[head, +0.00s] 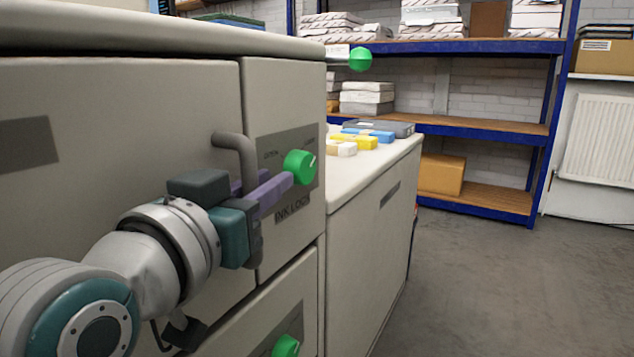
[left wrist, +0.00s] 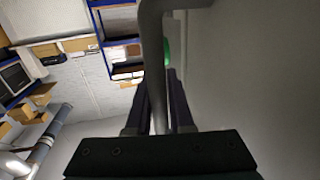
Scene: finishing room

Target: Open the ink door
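The ink door is a beige front panel (head: 110,200) on the machine at the left, with a bent grey bar handle (head: 232,140) near its right edge. My left gripper (head: 262,190) is at this handle, its purple fingers on either side of the bar. In the left wrist view the handle (left wrist: 152,50) runs down between the fingers (left wrist: 165,100) with no clear gap. A green knob (head: 299,166) sits just right of the fingers, above the label INK LOCK; its white mark points to the upper right. The door looks closed. My right gripper is not in view.
A lower panel carries another green knob (head: 286,346). A beige side cabinet (head: 368,240) stands to the right with coloured items on top. A blue shelf unit (head: 490,213) with paper stacks and a radiator (head: 600,140) are behind. The floor at the right is clear.

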